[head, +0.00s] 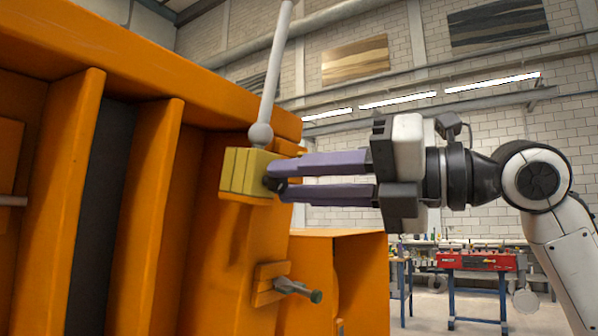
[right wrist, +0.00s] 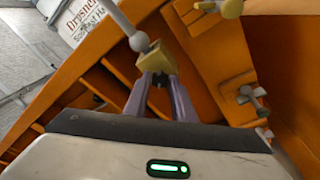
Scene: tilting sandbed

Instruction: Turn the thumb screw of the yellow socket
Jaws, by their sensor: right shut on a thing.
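The yellow socket (head: 245,172) is a block fixed on the orange sandbed frame, with a grey rod (head: 272,75) and ball standing up from its top. My right gripper (head: 278,180) reaches in from the right with its purple fingers at the socket's right face. It is shut on a small dark thumb screw (head: 272,182), mostly hidden between the fingertips. In the right wrist view the socket (right wrist: 156,60) is just beyond the fingertips (right wrist: 160,80), and the screw is hard to make out. My left gripper is not in view.
The orange sandbed (head: 140,200) with its ribs fills the left. Below the socket, a grey handle with a green tip (head: 298,289) sticks out from an orange bracket. A workbench with a red box (head: 478,261) stands far back at right. Space around my right arm looks open.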

